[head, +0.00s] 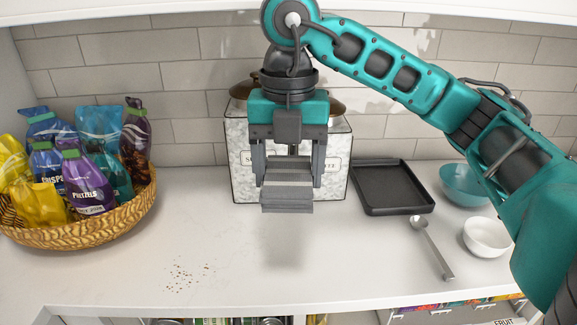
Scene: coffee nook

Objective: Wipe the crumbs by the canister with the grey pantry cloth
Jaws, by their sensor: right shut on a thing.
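My right gripper (289,184) is shut on a grey, folded-looking thing, which I take to be the grey cloth (287,196). It holds the cloth above the counter, and a soft shadow lies below. The canister (240,160) is a grey-and-white marbled box with dark edges and lettering, at the back against the tiles. The gripper hides its middle. The crumbs (184,276) are small brown specks on the white counter at the front left, lower in the picture than the gripper and to its left. My left gripper is not in view.
A wicker basket (75,235) of snack bags stands at the left. A black tray (395,208), a spoon (433,250), a white bowl (487,238) and a teal bowl (462,187) are at the right. The counter (340,270) is clear at front centre; open shelves show below its edge.

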